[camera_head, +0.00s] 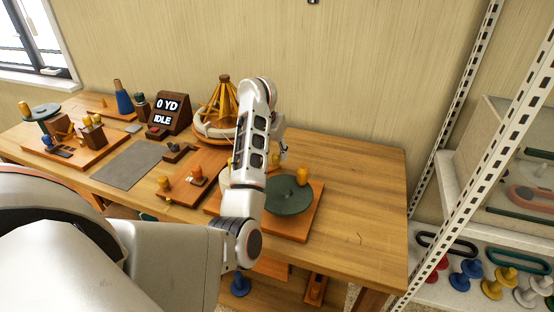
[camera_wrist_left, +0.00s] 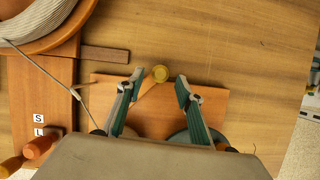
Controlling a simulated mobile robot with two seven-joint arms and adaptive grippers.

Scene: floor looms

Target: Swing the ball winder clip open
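The ball winder (camera_head: 289,195) is an orange board with a dark green disc and an orange-yellow peg, at the right of the bench in the head view. In the left wrist view its board (camera_wrist_left: 215,101) lies beneath my left gripper (camera_wrist_left: 160,84), which is open. A small round yellow knob (camera_wrist_left: 160,73) on a short wooden arm, which looks like the clip, shows between and slightly beyond the fingertips, with gaps at both sides. The fingers partly cover the disc. In the head view my arm hides most of the gripper. My right gripper is not in view.
A wooden swift (camera_head: 222,103) with a pale yarn coil stands left of my forearm. A display (camera_head: 169,113) reads 0 YD, IDLE. A grey mat (camera_head: 128,163) and peg boards fill the left. The bench (camera_head: 360,180) is clear at right, beside a metal shelf (camera_head: 480,240).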

